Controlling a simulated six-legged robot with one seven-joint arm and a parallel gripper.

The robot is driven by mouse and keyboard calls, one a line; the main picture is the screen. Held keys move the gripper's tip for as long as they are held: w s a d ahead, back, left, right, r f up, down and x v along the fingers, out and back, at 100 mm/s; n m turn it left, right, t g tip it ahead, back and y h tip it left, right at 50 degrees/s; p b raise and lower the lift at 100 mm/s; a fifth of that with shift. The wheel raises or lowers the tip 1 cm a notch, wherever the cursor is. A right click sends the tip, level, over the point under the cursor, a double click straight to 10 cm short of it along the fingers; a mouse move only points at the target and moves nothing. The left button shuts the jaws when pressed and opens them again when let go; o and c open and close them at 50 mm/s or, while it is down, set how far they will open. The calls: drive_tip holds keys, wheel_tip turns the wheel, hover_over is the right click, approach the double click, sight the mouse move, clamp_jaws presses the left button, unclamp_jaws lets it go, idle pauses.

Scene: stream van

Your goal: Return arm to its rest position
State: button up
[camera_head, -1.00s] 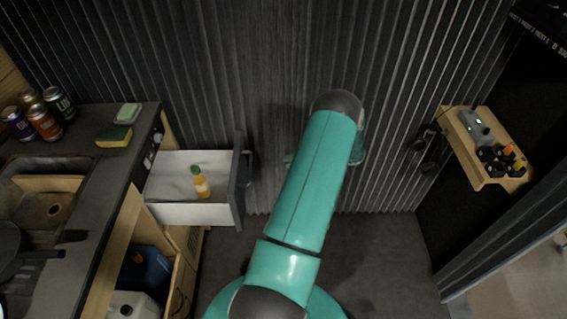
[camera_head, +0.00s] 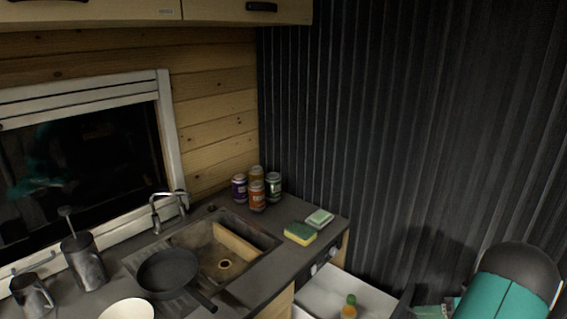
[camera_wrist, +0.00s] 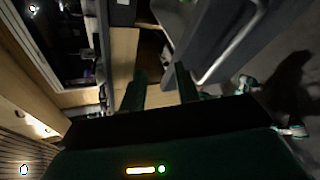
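My teal arm (camera_head: 505,295) shows at the lower right of the head view, with its dark rounded joint on top. It is cut off by the bottom edge. In the wrist view my gripper (camera_wrist: 161,82) has its two dark fingers apart, with nothing seen between them. The wrist picture is tilted and dark. It shows the window (camera_wrist: 55,40) at the left and wooden cabinet parts (camera_wrist: 124,60) beyond the fingers. I cannot make out the fingers in the head view.
An open white drawer (camera_head: 325,297) holds an orange bottle (camera_head: 348,311), left of my arm. On the counter are a sink (camera_head: 212,250), a black pan (camera_head: 168,272), several cans (camera_head: 257,196), and a sponge (camera_head: 300,234). A corrugated dark wall (camera_head: 410,130) stands behind my arm.

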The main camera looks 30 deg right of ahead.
drive_tip(key=w+a+r+n+g+h, duration=0.1)
drive_tip(key=w+a+r+n+g, duration=0.25)
drive_tip(key=a+r+n, duration=0.35)
drive_tip(key=w+a+r+n+g, duration=0.2)
drive_tip(key=w+a+r+n, duration=0.3)
drive_tip(key=a, duration=0.5)
drive_tip(key=w+a+r+n+g+h, duration=0.1)
drive_tip(key=w+a+r+n+g, duration=0.3)
drive_tip(key=a+n, duration=0.35)
drive_tip(key=s+a+r+n+t+h, duration=0.2)
drive_tip(key=s+a+r+n+h, duration=0.1)
drive_tip(key=a+n, duration=0.8)
drive_tip(key=s+a+r+n+t+h, duration=0.2)
drive_tip(key=s+a+r+n, duration=0.3)
drive_tip(key=a+n, duration=0.6)
drive_tip(key=shift+s+a+r+n+h, duration=0.2)
drive_tip(key=shift+r+n+h, duration=0.15)
drive_tip(key=shift+r+h, duration=0.15)
